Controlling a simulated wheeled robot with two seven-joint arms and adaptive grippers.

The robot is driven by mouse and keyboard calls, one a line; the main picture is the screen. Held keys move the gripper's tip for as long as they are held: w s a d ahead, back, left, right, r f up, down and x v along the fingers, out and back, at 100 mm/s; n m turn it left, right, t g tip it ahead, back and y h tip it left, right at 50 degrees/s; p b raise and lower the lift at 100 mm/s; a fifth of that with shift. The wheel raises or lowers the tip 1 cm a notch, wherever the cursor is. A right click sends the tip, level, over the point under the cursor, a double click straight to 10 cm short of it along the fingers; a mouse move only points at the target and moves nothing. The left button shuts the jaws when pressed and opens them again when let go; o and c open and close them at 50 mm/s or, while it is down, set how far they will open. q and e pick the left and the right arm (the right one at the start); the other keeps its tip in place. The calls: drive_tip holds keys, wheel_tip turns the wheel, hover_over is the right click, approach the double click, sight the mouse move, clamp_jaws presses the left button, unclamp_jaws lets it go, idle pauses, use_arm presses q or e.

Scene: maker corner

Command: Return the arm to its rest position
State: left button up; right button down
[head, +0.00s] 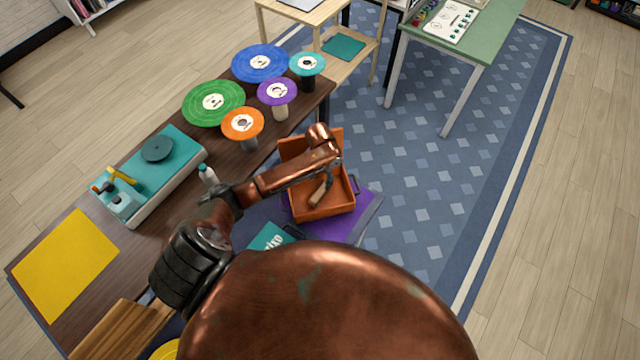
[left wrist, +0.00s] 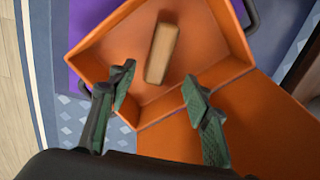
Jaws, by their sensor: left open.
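My left arm (head: 285,178) is copper-coloured and reaches from the bottom of the head view over the table's right side. Its left gripper (head: 327,183) points down over an orange bin (head: 330,212). In the left wrist view the left gripper (left wrist: 160,92) has its two dark green fingers spread apart with nothing between them. A tan wooden block (left wrist: 160,53) lies inside the bin (left wrist: 215,45), ahead of the fingertips and apart from them. The block is partly visible in the head view (head: 318,194). My right gripper is not in view.
The bin stands on a purple mat (head: 368,212). On the dark table are a teal-topped device (head: 178,150), a small bottle (head: 207,175), a yellow sheet (head: 65,265) and several coloured discs, including a green one (head: 213,102). The patterned rug (head: 440,170) at right is mostly clear.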

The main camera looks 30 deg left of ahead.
sight(320, 192)
use_arm(q)
drive_tip(key=shift+r, duration=0.3)
wheel_tip(320, 192, down, 12)
drive_tip(key=shift+r+b, duration=0.2)
drive_tip(key=shift+b, duration=0.35)
drive_tip(key=shift+w+f, duration=0.1)
drive_tip(key=shift+f, duration=0.1)
wheel_tip(320, 192, up, 2)
drive_tip(key=shift+r, duration=0.2)
drive_tip(key=shift+s+d+r, duration=0.1)
drive_tip(key=shift+s+r, duration=0.15)
drive_tip(key=shift+r, duration=0.25)
